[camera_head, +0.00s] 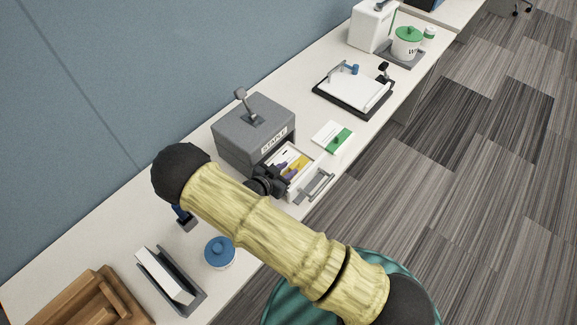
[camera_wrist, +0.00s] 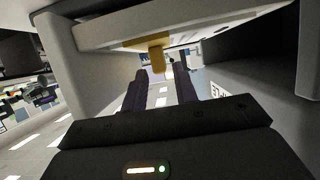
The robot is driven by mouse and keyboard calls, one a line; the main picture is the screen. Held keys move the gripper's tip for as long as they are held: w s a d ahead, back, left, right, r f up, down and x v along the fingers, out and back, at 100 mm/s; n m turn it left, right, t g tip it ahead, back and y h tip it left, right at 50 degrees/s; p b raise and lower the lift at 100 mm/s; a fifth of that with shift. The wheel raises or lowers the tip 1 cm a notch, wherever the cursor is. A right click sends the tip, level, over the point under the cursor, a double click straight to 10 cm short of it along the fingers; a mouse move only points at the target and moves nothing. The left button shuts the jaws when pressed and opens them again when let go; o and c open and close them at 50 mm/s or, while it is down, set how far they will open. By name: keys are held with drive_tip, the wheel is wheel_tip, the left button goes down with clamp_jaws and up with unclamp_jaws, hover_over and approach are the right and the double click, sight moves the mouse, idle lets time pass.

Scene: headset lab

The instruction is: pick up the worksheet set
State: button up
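What looks like the worksheet set is a white, flat stack with yellow on it (camera_head: 299,165), lying in the open drawer of a grey box marked STAPLE. In the wrist view a white slab (camera_wrist: 180,24) with a yellow tab (camera_wrist: 157,58) lies close before my gripper. My gripper (camera_head: 287,167) is at the drawer with its dark purple fingers over the stack. In the wrist view the fingers (camera_wrist: 160,82) stand apart, with the tab between their tips. I see no clear contact. My wrist hides part of the drawer.
The grey STAPLE box (camera_head: 254,125) stands behind the drawer, whose metal handle (camera_head: 318,186) faces the counter edge. A white card with a green band (camera_head: 326,132) lies beside it. A black paper tray (camera_head: 326,94) is farther back. A blue-lidded jar (camera_head: 220,252) stands nearer.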

clamp_jaws()
drive_tip(key=shift+r, duration=0.1)
drive_tip(key=shift+s+d+r+b, duration=0.1)
drive_tip(key=shift+s+d+b, duration=0.05)
drive_tip(key=shift+b, duration=0.3)
wheel_tip(320, 180, up, 6)
drive_tip(key=b, duration=0.2)
drive_tip(key=s+d+r, duration=0.1)
drive_tip(key=s+d, duration=0.8)
drive_tip(key=d, duration=0.2)
drive_tip(key=shift+d+b, duration=0.3)
drive_tip(key=shift+b, duration=0.1)
drive_tip(key=shift+s+d+f+p, duration=0.15)
drive_tip(key=shift+s+d+p, duration=0.75)
drive_tip(key=shift+p, duration=0.95)
drive_tip(key=shift+s+d+f+p, duration=0.1)
drive_tip(key=shift+s+d+p, duration=0.75)
drive_tip(key=shift+p, duration=0.95)
